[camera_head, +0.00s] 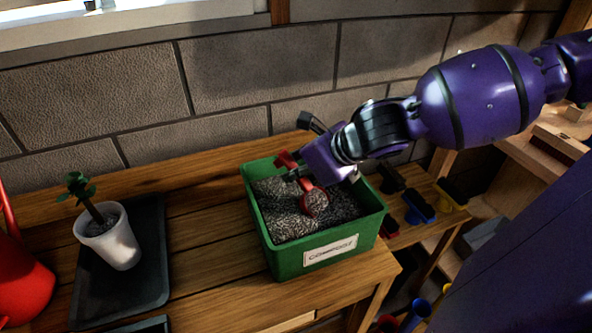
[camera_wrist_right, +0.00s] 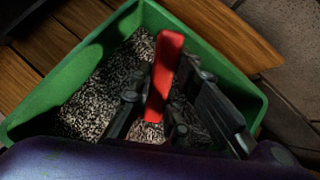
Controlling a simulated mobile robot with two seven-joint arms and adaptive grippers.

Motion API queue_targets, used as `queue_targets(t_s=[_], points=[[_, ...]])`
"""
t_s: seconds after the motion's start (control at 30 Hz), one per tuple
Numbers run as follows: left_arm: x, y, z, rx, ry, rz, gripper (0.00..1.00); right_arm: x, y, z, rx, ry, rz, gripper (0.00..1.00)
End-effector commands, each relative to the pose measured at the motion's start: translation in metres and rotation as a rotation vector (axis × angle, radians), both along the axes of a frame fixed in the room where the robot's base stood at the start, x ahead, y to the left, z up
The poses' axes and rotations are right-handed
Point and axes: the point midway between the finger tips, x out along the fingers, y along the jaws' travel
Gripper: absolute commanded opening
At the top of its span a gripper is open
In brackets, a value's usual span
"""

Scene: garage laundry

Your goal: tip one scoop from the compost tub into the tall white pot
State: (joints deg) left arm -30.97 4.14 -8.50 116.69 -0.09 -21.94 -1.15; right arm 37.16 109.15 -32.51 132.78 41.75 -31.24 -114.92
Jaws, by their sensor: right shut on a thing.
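The green compost tub (camera_head: 262,222) stands on the wooden bench, filled with speckled grey compost (camera_head: 285,215); it also shows in the right wrist view (camera_wrist_right: 60,97). My right gripper (camera_head: 296,172) is over the tub, shut on the red handle of the scoop (camera_head: 286,160). The handle also shows between the fingers in the right wrist view (camera_wrist_right: 163,75). The scoop's round bowl is down at the compost surface, with grey grains in it. The tall white pot (camera_head: 112,242) stands at the left with a small green plant in it. My left gripper is out of view.
The pot stands on a dark tray (camera_head: 151,265). A red watering can (camera_head: 22,285) is at the left edge. Bare bench (camera_head: 205,240) lies between tray and tub. A block wall (camera_head: 130,95) rises behind. Coloured tools lie on a lower shelf at the right.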

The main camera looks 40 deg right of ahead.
Motion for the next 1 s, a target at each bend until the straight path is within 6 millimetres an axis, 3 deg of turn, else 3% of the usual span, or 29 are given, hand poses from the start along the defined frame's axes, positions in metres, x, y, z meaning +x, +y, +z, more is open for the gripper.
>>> queue_targets(t_s=[0.47,1.0], points=[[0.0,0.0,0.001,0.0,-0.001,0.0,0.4,-0.004,-0.001,-0.004,0.002,0.016,-0.005,0.0],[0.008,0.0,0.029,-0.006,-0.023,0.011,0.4,-0.001,0.0,0.056,0.001,0.002,-0.003,0.0]])
